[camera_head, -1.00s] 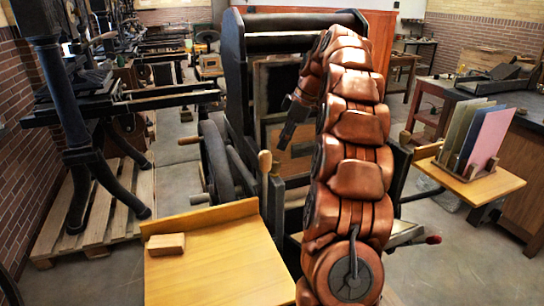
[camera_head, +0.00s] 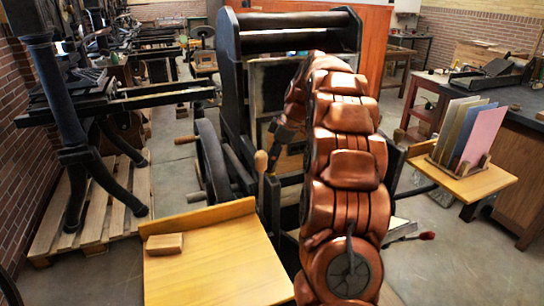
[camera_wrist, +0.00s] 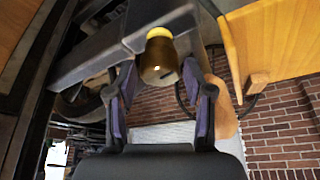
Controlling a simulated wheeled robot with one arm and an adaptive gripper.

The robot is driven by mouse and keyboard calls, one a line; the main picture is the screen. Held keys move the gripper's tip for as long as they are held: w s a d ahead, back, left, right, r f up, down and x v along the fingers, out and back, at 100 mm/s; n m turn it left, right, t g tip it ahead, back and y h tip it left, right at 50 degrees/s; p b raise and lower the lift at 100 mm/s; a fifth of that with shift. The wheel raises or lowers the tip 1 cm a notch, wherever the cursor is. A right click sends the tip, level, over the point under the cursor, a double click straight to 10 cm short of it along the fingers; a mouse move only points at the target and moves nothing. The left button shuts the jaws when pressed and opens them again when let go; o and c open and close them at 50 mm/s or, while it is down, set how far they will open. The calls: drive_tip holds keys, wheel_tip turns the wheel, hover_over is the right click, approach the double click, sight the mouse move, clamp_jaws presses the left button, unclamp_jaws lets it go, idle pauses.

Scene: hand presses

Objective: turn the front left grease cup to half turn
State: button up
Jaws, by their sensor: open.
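My gripper (camera_wrist: 160,78) is open, one dark purple-padded finger on each side of the cup in the picture. Gaps show between cup and fingers, and I see no contact. Whether the fingertips reach past the cup in depth, I cannot tell. In the head view my gripper (camera_head: 276,145) is small and dark at the left of my copper arm, against the press (camera_head: 228,70).
A yellow wooden board (camera_head: 205,260) with a small wood block (camera_head: 165,243) is at the front left. A side shelf (camera_head: 475,185) holds coloured panels at right.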

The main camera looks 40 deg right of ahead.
drive_tip(key=shift+a+f, duration=0.1)
drive_tip(key=shift+f, duration=0.1)
drive_tip(key=shift+c, duration=0.4)
drive_tip(key=c, duration=0.8)
drive_tip(key=shift+f+m+h+b, duration=0.2)
drive_tip(key=shift+m+h+b, duration=0.2)
drive_tip(key=shift+m+b, duration=0.6)
drive_tip(key=shift+r+m+t+b, duration=0.25)
drive_tip(key=shift+m+t+b, duration=0.15)
drive_tip(key=shift+m+b, duration=0.2)
drive_tip(key=o, duration=0.9)
drive_tip(key=v, duration=1.2)
drive_tip(key=shift+a, duration=0.15)
